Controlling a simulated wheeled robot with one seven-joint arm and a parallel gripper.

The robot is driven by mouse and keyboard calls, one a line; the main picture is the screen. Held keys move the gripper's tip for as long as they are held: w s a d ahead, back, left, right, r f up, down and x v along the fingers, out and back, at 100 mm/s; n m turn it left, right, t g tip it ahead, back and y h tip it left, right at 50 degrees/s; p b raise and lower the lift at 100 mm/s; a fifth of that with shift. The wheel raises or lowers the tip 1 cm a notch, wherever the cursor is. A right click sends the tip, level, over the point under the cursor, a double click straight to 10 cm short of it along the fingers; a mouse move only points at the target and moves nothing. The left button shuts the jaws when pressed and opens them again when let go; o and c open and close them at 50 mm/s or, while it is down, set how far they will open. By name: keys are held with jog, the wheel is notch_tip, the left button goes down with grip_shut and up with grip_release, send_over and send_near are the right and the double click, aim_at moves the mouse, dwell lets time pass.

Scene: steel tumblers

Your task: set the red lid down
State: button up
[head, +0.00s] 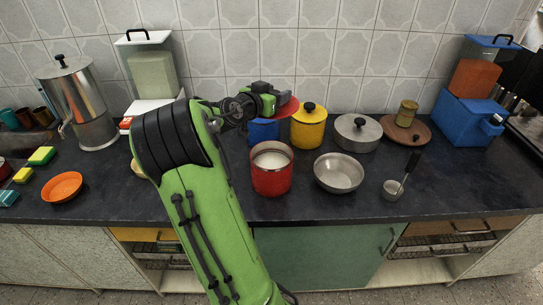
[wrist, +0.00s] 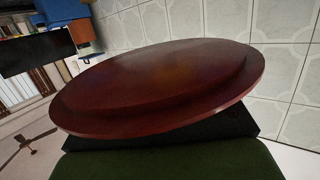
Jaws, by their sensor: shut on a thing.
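The red lid (head: 287,107) is held up off the counter by my gripper (head: 268,100), at the back near the tiled wall and above the blue pot. In the wrist view the lid (wrist: 160,85) fills most of the picture, tilted, and hides the fingertips. My gripper is shut on it. The open red pot (head: 272,180) stands on the dark counter, below the lid and nearer the front, with pale contents showing inside.
A blue pot (head: 263,131), a yellow lidded pot (head: 308,133) and a grey lidded pot (head: 357,139) stand behind. A steel bowl (head: 338,175) is right of the red pot, then a small ladle cup (head: 392,190). Dark counter (head: 450,190) is clear at right.

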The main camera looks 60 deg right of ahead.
jog(key=shift+f+b, duration=2.45)
jog(key=shift+f, duration=6.55)
jog(key=o, duration=1.2)
jog(key=shift+c, duration=0.2)
jog(key=shift+r+p, duration=0.1)
jog(key=shift+p, duration=0.5)
